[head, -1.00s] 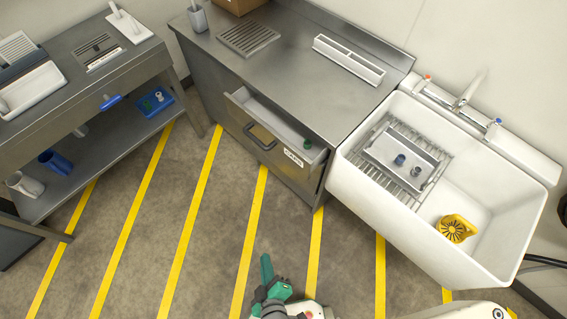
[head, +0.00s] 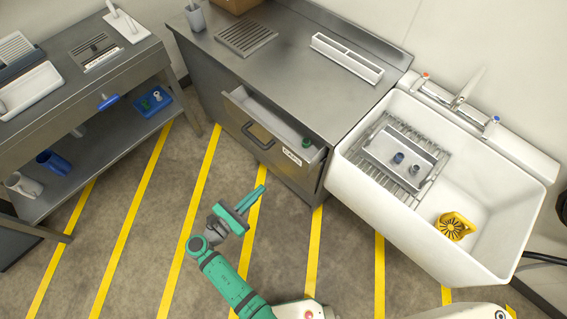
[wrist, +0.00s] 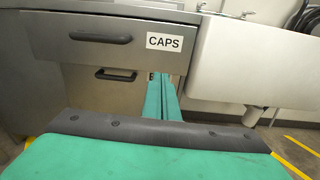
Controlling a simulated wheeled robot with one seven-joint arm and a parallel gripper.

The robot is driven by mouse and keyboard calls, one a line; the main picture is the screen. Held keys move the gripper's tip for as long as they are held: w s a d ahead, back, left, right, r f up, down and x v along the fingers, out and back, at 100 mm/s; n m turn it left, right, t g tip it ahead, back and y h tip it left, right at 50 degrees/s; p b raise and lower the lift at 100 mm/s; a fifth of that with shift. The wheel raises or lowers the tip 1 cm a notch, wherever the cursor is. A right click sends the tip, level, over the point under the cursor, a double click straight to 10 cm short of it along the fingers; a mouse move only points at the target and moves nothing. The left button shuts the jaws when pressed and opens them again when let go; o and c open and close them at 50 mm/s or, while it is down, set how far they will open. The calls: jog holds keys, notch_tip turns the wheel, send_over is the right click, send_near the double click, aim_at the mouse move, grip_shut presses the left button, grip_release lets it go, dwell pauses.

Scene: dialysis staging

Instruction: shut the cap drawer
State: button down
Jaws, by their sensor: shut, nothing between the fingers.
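The cap drawer (head: 268,147) is pulled partway out of the steel cabinet, with a dark bar handle (head: 258,136) and a CAPS label on its front. A green cap (head: 306,143) lies inside at its right end. In the wrist view the drawer front (wrist: 62,47) faces me, with its CAPS label (wrist: 165,42) right of the handle. My green gripper (head: 256,193) is shut and empty, in front of and below the drawer, apart from it. In the wrist view the fingers (wrist: 163,84) point toward the cabinet, below the label.
A lower drawer handle (wrist: 116,75) shows under the cap drawer. A white sink (head: 352,196) stands close on the cabinet's right, with a grey tray (head: 377,151) on a rack inside. A steel cart (head: 110,72) stands on the left. The striped floor before the cabinet is clear.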

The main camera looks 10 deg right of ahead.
jog(key=r, duration=0.1)
send_near(290, 157)
jog(key=shift+h, duration=0.4)
jog(key=x, duration=0.4)
jog(key=f+x, duration=0.1)
jog(key=x, duration=0.1)
jog(key=shift+w+d, duration=0.15)
jog(key=shift+w, duration=0.15)
